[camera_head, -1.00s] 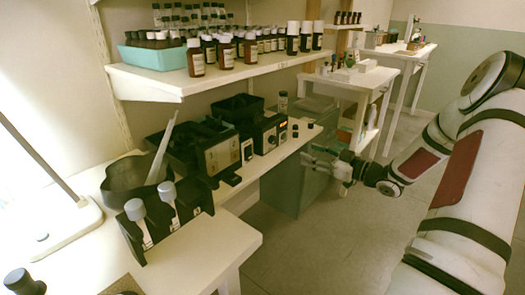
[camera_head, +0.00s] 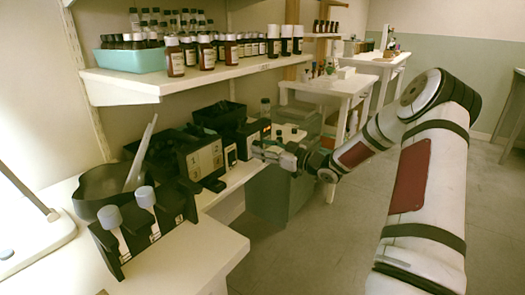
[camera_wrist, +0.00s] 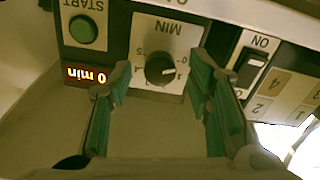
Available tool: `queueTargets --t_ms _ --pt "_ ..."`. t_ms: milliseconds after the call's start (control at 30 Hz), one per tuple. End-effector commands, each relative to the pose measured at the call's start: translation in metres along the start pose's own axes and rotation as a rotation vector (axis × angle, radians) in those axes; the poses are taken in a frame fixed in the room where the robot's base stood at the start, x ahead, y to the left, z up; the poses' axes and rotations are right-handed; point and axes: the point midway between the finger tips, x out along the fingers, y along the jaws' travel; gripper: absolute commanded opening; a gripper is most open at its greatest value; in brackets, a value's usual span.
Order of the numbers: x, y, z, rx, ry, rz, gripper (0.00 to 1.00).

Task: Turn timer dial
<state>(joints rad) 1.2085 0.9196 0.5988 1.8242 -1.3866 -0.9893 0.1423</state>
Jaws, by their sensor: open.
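The timer dial (camera_wrist: 160,70) is a round black knob with a white pointer line, set in a white plate marked MIN. In the wrist view it shows upside down, between and just beyond my fingertips. My gripper (camera_wrist: 163,85) is open, with one green-lined finger on either side of the dial; I cannot tell whether either touches the panel.
A green START button (camera_wrist: 83,29) and a lit display (camera_wrist: 86,75) reading 0 min are left of the dial in the wrist view. An ON rocker switch (camera_wrist: 252,67) is to its right. A bottle shelf (camera_head: 150,85) hangs above the devices.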

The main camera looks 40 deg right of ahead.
Motion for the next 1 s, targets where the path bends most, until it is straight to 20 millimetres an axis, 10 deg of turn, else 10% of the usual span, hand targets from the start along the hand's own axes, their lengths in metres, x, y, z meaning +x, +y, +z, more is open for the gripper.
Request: queueTargets --t_ms 400,600,1000 --pt "0.0069 0.0002 -0.0001 0.001 0.0 0.001 0.44" --pt "0.0068 0.0002 -0.0001 0.001 0.0 0.001 0.0" --pt "0.0071 -0.0001 -0.0017 0.052 -0.001 0.0 0.0"
